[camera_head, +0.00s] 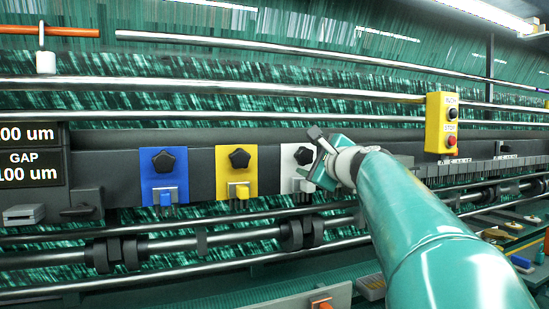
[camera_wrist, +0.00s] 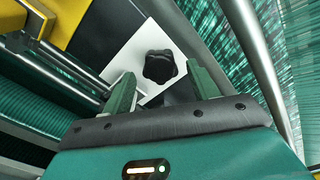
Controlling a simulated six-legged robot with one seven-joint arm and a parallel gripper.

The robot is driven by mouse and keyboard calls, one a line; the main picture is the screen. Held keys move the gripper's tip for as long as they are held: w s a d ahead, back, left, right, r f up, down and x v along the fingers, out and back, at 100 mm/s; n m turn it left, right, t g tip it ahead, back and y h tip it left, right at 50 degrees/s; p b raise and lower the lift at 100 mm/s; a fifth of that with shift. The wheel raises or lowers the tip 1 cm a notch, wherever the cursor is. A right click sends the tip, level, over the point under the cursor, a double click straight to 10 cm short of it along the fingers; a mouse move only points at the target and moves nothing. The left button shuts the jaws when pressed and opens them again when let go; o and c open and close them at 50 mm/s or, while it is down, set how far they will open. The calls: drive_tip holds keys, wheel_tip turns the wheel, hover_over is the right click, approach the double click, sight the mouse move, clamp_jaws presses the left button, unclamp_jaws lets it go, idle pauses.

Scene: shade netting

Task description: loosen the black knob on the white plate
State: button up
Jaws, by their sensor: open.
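The black knob (camera_wrist: 160,66) is star-shaped and sits on the white plate (camera_wrist: 128,58). In the head view the black knob (camera_head: 304,155) shows on the white plate (camera_head: 288,166), right of the yellow plate. My gripper (camera_wrist: 163,90) is open, with one finger to each side of the knob's near side in the wrist view. The fingertips appear short of the knob, and I see no contact. In the head view my gripper (camera_head: 318,150) is at the right edge of the white plate and hides part of it.
A blue plate (camera_head: 178,188) and a yellow plate (camera_head: 220,178), each with its own black knob, are to the left. A yellow button box (camera_head: 434,122) is to the right. Metal rods (camera_head: 230,85) run above and below the plates.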

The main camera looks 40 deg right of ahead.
drive_tip(key=shift+x, duration=1.25)
clamp_jaws()
drive_tip(key=shift+n, duration=0.7)
unclamp_jaws()
drive_tip(key=shift+s, duration=0.15)
drive_tip(key=shift+v, duration=2.35)
drive_tip(key=o, duration=0.6)
drive_tip(key=shift+s, duration=0.1)
